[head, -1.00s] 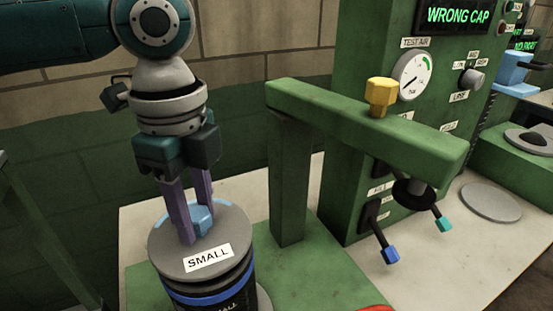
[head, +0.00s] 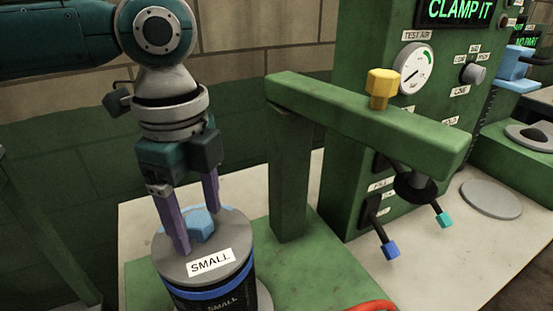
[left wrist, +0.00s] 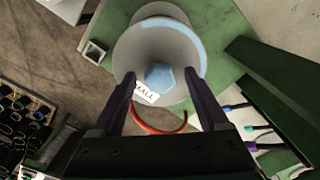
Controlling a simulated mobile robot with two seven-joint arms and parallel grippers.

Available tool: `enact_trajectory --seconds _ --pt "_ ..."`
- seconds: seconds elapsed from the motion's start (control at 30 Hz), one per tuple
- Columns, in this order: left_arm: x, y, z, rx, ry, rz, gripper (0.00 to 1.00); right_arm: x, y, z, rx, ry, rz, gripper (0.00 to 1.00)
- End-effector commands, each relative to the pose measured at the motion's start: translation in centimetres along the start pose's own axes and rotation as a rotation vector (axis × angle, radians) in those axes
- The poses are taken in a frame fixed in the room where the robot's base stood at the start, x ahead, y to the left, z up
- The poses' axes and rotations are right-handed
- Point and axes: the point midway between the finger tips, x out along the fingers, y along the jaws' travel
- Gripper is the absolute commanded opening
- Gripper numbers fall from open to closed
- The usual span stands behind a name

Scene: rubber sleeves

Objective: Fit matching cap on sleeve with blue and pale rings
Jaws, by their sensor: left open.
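The cap (head: 232,241) is a grey disc with a blue six-sided knob and a SMALL label. The left wrist view shows the cap (left wrist: 133,52) from above, with the knob between the fingers. My right gripper is not in view.
A green clamp arm (head: 370,118) with a yellow knob stands right of the sleeve. The green panel behind has a gauge (head: 414,68), levers and a display (head: 458,10) reading CLAMP IT. A red curved piece (head: 372,307) lies at the front.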

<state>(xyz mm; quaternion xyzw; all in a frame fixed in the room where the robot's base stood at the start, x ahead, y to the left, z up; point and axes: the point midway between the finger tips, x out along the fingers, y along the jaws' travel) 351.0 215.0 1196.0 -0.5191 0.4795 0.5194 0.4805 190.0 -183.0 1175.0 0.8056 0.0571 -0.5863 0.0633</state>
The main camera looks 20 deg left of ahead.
Motion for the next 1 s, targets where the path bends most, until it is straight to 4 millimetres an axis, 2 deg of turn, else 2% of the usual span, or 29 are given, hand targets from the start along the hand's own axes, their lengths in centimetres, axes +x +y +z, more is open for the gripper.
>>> enact_trajectory --seconds 0.17,0.27,0.6,0.73,0.9,1.0 --pt "0.0 0.0 0.0 0.0 -0.001 0.001 0.77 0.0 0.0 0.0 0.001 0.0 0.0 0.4" --pt "-0.8 -0.1 0.0 -0.001 0.0 -0.003 0.77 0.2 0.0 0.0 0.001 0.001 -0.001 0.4" --pt "-7.2 -0.1 0.0 0.001 0.001 -0.005 0.77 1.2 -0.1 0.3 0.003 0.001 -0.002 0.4" --pt "-9.0 -0.1 0.0 -0.001 0.001 -0.003 0.77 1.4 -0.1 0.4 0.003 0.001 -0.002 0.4" --pt "-9.9 0.0 0.0 0.0 0.0 0.0 0.77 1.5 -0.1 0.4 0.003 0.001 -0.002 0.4" --pt "-9.4 0.2 -0.5 0.001 0.006 -0.002 0.77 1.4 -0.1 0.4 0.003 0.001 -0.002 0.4"
